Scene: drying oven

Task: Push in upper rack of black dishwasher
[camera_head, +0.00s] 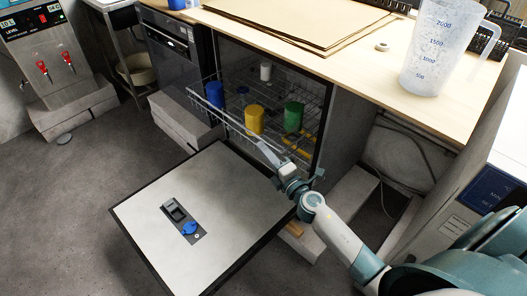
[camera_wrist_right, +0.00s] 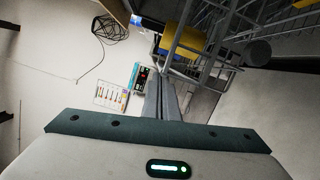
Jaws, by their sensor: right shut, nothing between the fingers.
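The dishwasher under the counter stands open, with its door (camera_head: 240,205) folded down flat. Its upper rack (camera_head: 228,121) is a grey wire rack, partly pulled out over the door. It holds a blue cup (camera_head: 214,94), a yellow cup (camera_head: 254,120), a green cup (camera_head: 293,117) and a small white cup (camera_head: 265,71). My right gripper (camera_head: 264,148) is shut and empty at the rack's front right part. Contact with the rail cannot be told. In the right wrist view the shut fingers (camera_wrist_right: 160,92) point toward the rack (camera_wrist_right: 215,40). My left gripper is out of view.
The wooden counter (camera_head: 330,65) above carries brown boards and a clear measuring jug (camera_head: 438,45). Grey blocks (camera_head: 180,118) lie left of the dishwasher. A dispenser with red taps (camera_head: 50,75) stands far left. The floor left of the door is clear.

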